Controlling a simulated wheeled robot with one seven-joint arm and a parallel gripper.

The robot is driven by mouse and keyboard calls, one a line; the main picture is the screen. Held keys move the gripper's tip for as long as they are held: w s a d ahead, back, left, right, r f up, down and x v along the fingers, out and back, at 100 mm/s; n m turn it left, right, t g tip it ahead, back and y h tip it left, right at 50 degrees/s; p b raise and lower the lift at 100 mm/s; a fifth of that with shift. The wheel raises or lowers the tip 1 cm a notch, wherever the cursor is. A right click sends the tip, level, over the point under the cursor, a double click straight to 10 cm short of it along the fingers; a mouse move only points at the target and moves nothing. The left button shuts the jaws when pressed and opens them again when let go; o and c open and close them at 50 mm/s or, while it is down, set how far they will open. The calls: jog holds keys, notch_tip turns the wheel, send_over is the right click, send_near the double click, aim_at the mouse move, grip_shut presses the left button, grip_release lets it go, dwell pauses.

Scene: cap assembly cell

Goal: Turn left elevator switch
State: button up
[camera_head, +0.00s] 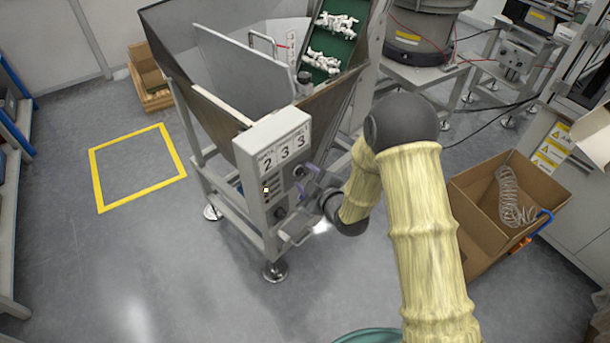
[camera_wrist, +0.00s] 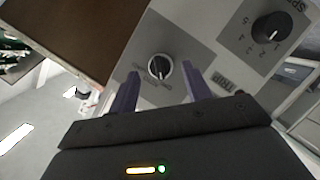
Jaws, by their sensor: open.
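In the wrist view, a round black switch knob (camera_wrist: 160,68) with a pale pointer line sits on a grey label plate. My gripper (camera_wrist: 161,78) is open, with one purple finger to each side of this knob and nothing held. I cannot tell whether the fingers touch it. A second black knob (camera_wrist: 272,28) with a numbered dial is at the upper right, outside the fingers. In the head view, my gripper (camera_head: 303,179) is at the front of the elevator's control box (camera_head: 273,143), partly hiding its lower controls.
The metal hopper (camera_head: 215,105) and green conveyor belt (camera_head: 335,25) with white parts rise behind the box. A cardboard box (camera_head: 482,222) with a coiled hose stands at the right. Floor inside the yellow square (camera_head: 91,178) is clear.

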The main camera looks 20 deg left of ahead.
jog(key=shift+w+a+f, duration=0.15)
jog(key=shift+w+a, duration=0.25)
jog(key=shift+a, duration=0.1)
jog(key=c, duration=1)
